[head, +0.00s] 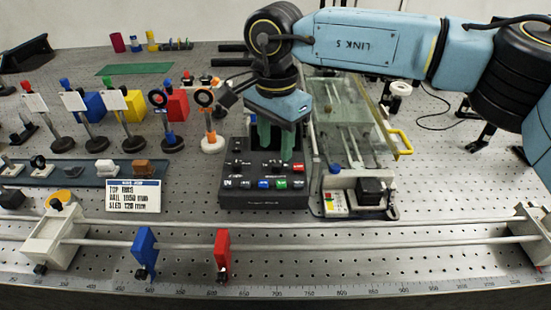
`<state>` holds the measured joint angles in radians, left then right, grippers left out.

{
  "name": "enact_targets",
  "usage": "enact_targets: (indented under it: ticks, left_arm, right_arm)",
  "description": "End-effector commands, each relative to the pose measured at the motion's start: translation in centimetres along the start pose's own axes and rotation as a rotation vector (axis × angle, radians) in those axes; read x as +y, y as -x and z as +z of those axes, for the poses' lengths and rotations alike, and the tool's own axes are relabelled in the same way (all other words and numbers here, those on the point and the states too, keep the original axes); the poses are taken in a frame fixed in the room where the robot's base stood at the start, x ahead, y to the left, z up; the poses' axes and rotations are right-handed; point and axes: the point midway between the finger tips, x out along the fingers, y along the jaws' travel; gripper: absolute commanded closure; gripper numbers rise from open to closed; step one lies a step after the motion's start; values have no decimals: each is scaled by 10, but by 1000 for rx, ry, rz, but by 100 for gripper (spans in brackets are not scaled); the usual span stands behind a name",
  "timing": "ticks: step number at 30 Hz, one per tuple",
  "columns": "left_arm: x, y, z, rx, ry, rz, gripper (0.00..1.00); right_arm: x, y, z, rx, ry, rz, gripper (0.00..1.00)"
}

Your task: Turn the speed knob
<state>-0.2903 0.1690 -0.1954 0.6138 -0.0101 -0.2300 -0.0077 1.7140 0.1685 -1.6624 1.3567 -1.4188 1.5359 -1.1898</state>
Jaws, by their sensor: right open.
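A dark control box (265,198) sits on the perforated bench near the middle, with blue, white, green and red buttons along its front panel. My right gripper (276,152) points straight down over the rear part of this box, with its two green fingers apart. The fingers and palm cover part of the panel. I cannot make out the speed knob; it may be hidden by the fingers. Whether the fingertips touch the panel is unclear. My left gripper is out of view.
A rail (320,242) with a blue block (145,252) and a red block (222,252) runs along the front. Optics on stands fill the left side. A glass-covered unit (350,100) stands right of the box, with a small device (335,202) in front.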

Motion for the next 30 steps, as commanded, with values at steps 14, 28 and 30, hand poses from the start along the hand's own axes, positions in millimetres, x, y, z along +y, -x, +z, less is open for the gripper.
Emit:
enact_targets:
  ticks: [14, 28, 30]
  left_arm:
    - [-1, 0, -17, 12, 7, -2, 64]
    - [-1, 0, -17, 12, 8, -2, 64]
    - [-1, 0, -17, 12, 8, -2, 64]
  right_arm:
    - [0, -43, 0, 0, 1, 0, 60]
    - [0, -42, 0, 0, 1, 0, 98]
    - [0, -42, 0, 0, 1, 0, 100]
